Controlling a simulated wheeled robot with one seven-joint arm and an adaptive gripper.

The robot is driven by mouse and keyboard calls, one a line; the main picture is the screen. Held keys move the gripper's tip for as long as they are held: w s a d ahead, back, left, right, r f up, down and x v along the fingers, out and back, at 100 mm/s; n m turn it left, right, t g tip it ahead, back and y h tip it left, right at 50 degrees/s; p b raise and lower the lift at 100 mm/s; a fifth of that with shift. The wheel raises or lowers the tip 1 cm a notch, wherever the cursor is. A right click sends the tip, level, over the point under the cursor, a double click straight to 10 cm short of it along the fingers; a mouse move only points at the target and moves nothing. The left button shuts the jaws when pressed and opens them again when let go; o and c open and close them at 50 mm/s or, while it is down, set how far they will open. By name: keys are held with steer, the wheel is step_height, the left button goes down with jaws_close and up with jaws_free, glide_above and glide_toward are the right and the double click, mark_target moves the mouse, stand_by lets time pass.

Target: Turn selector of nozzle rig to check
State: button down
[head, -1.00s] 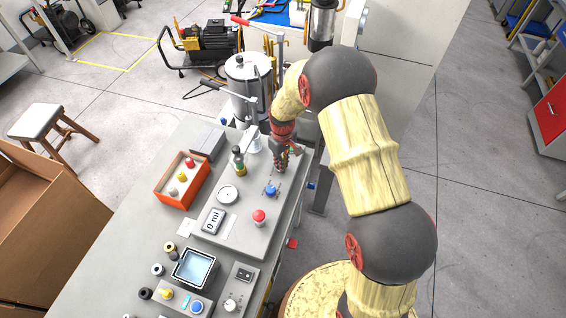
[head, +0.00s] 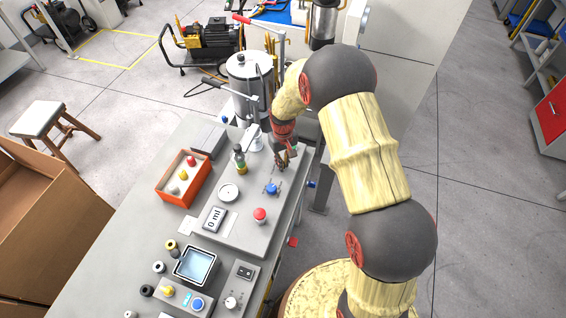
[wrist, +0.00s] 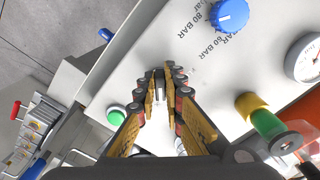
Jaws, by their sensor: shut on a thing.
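My gripper (head: 283,164) is at the far right corner of the grey rig panel (head: 235,232), pointing down. In the wrist view my gripper (wrist: 161,82) has its fingertips close together on a small pale part of the panel, which I take to be the selector. The fingers hide most of it, so its pointer and setting cannot be read. A green button (wrist: 116,116) sits beside the fingers. A blue knob (wrist: 229,15) with "80 BAR" print stands apart from them; it also shows in the head view (head: 271,188).
A red button (head: 260,214), a round gauge (head: 228,192) and a "0 ml" display (head: 214,219) are on the panel. An orange box (head: 177,197) is further left. A metal tank (head: 248,78) stands behind.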

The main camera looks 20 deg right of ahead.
steer(key=shift+w+r, duration=0.1)
steer(key=c, duration=1.9)
jaws_free()
step_height(320, 180, up, 12)
